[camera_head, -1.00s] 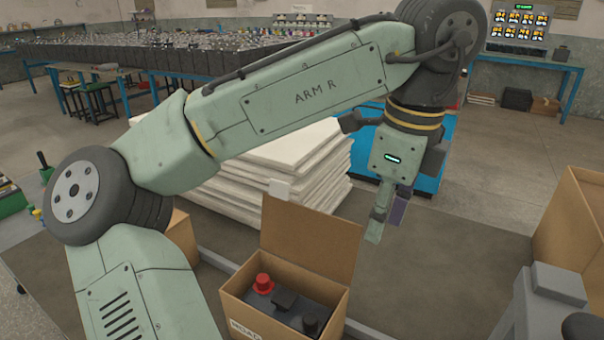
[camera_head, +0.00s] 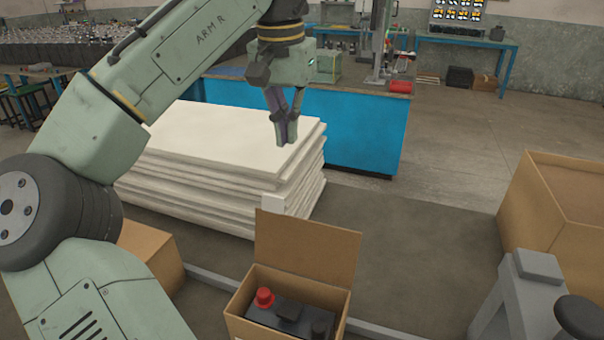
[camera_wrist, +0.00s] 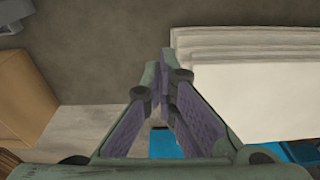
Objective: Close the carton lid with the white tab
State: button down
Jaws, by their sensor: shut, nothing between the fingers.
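The small brown carton (camera_head: 238,326) stands open at the bottom middle of the head view. Its lid (camera_head: 310,250) stands up from the far edge. The white tab (camera_head: 272,203) sticks up at the lid's upper left corner. Inside are a black battery-like block (camera_head: 290,312) and a red cap (camera_head: 264,298). My gripper (camera_head: 287,142) is shut and empty, above the tab in the picture and apart from the lid. In the wrist view my gripper (camera_wrist: 160,85) points down over the floor, and the tab and lid are not seen there.
A stack of white sheets (camera_head: 230,137) stands behind the carton, also in the wrist view (camera_wrist: 255,95). A blue bench (camera_head: 365,130) is behind it. A larger carton (camera_head: 565,205) and a grey stand (camera_head: 520,290) are at the right. Floor right of the lid is clear.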

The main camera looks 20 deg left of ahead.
notch_tip(320, 180, down, 9)
jog(key=s+p, duration=0.2)
jog(key=shift+s+a+n, duration=0.3)
jog(key=shift+a, duration=0.05)
dwell(0.4)
